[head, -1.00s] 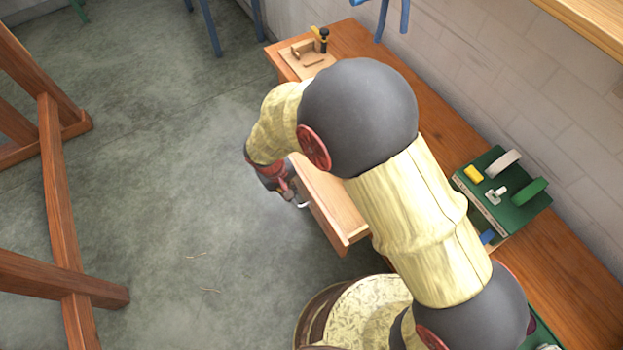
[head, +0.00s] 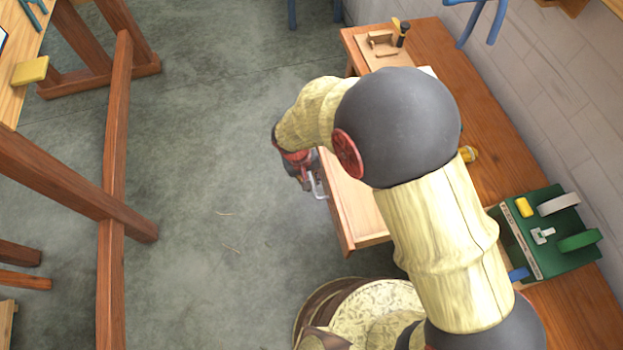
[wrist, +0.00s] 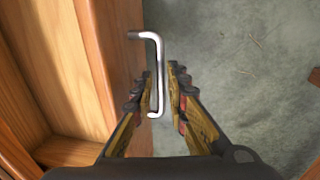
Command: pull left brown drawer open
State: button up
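The brown wooden drawer (head: 355,212) stands pulled out from the workbench, over the floor. Its inside shows as an empty wooden tray in the wrist view (wrist: 75,152), where I can see it. The metal bar handle (wrist: 160,80) is on the drawer front and also shows in the head view (head: 319,187). My gripper (wrist: 161,72) has one finger on each side of the handle bar, close together, and is shut around it. In the head view my gripper (head: 304,178) is at the drawer front. My arm hides part of the drawer and bench.
The workbench (head: 440,45) runs along the block wall. A green box (head: 550,245) with coloured parts, a yellow item (head: 468,154) and a small wooden board (head: 385,50) stand on it. A wooden frame (head: 112,200) stands left. The floor (head: 210,150) between is clear.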

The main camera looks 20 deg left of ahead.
notch_tip(320, 180, up, 12)
jog(key=s+a, duration=0.1)
jog(key=a, duration=0.1)
dwell(0.5)
jog(key=shift+s+d+f, duration=0.1)
dwell(0.5)
jog(key=s+d+r+m+t, duration=0.1)
jog(key=s+d+r+m, duration=0.1)
jog(key=d+r, duration=0.6)
jog(key=s+d+r+m+t+y, duration=0.1)
jog(key=s+d+r+m+t, duration=0.1)
jog(key=d+r, duration=0.6)
jog(key=s+d+r+m+t+p, duration=0.1)
jog(key=s+d+r+m, duration=0.2)
jog(key=d+r, duration=0.6)
jog(key=s+d, duration=0.1)
jog(key=d, duration=0.9)
jog(key=shift+d+y, duration=0.3)
jog(key=shift+y, duration=0.1)
